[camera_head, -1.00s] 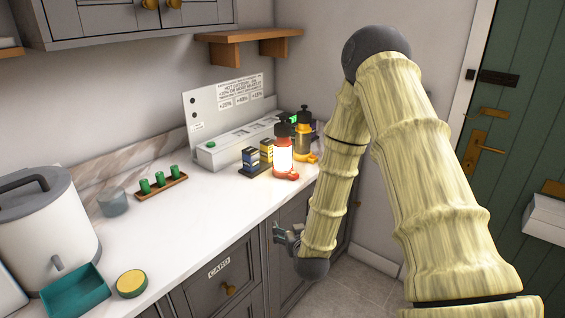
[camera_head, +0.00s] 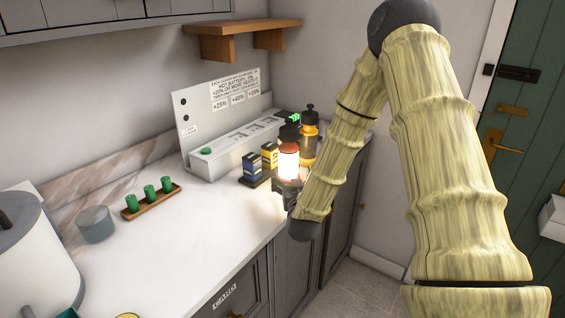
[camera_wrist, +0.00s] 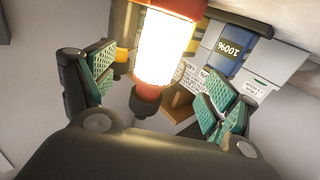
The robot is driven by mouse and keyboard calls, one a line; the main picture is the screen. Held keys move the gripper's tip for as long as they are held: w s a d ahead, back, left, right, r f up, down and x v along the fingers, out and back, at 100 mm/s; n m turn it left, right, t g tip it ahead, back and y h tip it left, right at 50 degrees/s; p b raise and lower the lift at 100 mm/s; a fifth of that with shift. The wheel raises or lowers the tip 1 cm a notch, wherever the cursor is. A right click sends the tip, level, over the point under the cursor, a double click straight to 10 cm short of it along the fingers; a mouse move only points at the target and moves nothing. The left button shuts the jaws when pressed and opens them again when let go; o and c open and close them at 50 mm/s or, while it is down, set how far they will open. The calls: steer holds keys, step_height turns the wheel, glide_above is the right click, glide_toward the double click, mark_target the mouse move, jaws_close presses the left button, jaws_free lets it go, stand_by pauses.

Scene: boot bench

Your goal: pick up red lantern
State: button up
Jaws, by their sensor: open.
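The red lantern (camera_head: 288,160) stands on the white counter, glowing, with a black cap on top. In the wrist view the lantern (camera_wrist: 165,45) appears upside down between the two padded fingers of my gripper (camera_wrist: 160,92). The fingers are spread, and a gap shows on each side of the lantern. In the head view my gripper (camera_head: 287,203) is at the counter's front edge, just in front of the lantern, and partly hides its base. A yellow lantern (camera_head: 309,140) stands close behind the red one, to the right.
Blue and yellow battery packs (camera_head: 252,166) stand just left of the red lantern. A grey charging station (camera_head: 222,148) with a sign panel is behind. A wooden rack with green cylinders (camera_head: 151,200) lies further left. The counter's front left part (camera_head: 165,255) is clear.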

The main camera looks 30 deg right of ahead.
mark_target(290, 164)
steer(key=p+x, duration=0.1)
steer(key=x, duration=0.4)
steer(key=shift+w+r, duration=0.1)
steer(key=shift+w, duration=0.1)
steer(key=shift+w+d+r+p, duration=0.25)
steer(key=shift+w+d+p, duration=0.1)
steer(key=shift+p, duration=0.3)
steer(key=shift+p+x, duration=0.7)
steer(key=shift+x, duration=1.25)
steer(key=shift+f, duration=0.2)
steer(key=c, duration=1.6)
